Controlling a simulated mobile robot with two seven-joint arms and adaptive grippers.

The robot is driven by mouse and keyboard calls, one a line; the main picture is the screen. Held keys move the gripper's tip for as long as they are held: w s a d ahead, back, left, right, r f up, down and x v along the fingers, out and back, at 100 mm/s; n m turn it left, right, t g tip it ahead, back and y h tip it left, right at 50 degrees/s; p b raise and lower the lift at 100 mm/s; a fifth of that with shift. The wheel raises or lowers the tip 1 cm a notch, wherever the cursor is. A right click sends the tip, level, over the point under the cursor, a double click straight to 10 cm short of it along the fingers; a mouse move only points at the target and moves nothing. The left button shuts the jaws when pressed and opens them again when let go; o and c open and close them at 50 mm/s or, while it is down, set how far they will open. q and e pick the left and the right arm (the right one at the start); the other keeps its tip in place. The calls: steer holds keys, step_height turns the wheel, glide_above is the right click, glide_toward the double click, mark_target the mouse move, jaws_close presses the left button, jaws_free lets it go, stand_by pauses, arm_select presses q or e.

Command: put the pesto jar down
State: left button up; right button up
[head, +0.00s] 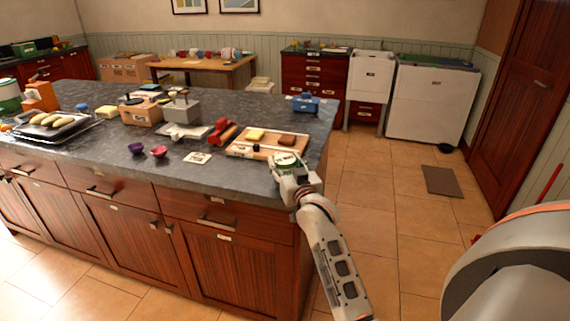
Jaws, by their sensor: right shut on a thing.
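The pesto jar (284,157), with a green and white top, is at the front right corner of the dark stone counter (235,180). My right gripper (287,166) is shut on the jar, and its arm reaches up from the bottom of the head view. The gripper hides most of the jar's lower part. I cannot tell whether the jar touches the counter. My left gripper is not in view.
A wooden board (238,150) with a yellow block (255,134) and a brown block (287,139) lies just behind the jar. A red object (222,130), small purple bowl (136,148) and pink bowl (158,152) stand to the left. Bare counter lies at front.

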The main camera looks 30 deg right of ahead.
stand_by(0.3)
steer(key=o, duration=1.2)
steer(key=shift+o, duration=0.2)
steer(key=shift+s, duration=0.1)
steer(key=v, duration=1.2)
steer(key=shift+r, duration=0.1)
